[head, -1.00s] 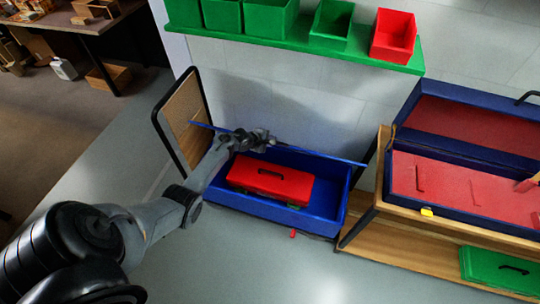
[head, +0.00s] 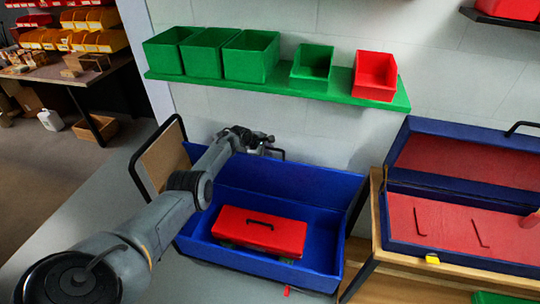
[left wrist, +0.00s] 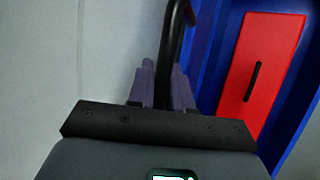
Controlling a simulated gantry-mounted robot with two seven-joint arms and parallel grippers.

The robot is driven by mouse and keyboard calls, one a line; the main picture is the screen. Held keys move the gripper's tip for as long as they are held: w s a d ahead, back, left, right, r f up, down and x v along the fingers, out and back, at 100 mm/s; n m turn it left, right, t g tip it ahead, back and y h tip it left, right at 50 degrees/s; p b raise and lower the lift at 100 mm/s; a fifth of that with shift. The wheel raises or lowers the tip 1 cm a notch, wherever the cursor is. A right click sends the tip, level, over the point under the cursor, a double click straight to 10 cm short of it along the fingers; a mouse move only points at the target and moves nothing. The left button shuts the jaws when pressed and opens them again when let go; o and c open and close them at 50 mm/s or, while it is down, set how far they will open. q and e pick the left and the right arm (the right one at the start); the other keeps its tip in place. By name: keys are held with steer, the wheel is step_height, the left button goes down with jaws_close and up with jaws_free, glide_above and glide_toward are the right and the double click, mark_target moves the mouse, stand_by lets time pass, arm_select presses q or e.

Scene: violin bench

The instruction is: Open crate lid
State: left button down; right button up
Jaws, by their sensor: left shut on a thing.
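The blue crate (head: 215,254) stands low at the middle, its inside open to view. Its blue lid (head: 318,187) stands raised along the back side, close to the wall. My left gripper (head: 268,148) is at the lid's top edge, shut on the black lid handle (head: 281,152). In the left wrist view the handle (left wrist: 172,45) runs between the two fingers (left wrist: 163,88). A red case (head: 262,231) with a black handle lies inside the crate. My right gripper is not in view.
A green shelf (head: 290,94) with several green bins and a red bin (head: 375,77) hangs above the lid. A wooden panel with a black frame (head: 163,160) stands left of the crate. An open blue case with red lining (head: 455,228) lies on the wooden bench at right.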

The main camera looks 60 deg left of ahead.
arm_select(q)
steer(key=shift+f, duration=0.3)
steer(key=c, duration=1.1)
jaws_free()
steer(key=shift+s, duration=0.1)
steer(key=shift+r, duration=0.15)
steer(key=shift+s+r+p, duration=0.1)
steer(key=shift+r+p, duration=0.25)
steer(key=shift+p, duration=0.25)
steer(key=shift+p+v, duration=4.35)
steer(key=shift+v, duration=0.65)
steer(key=shift+s+f, duration=0.15)
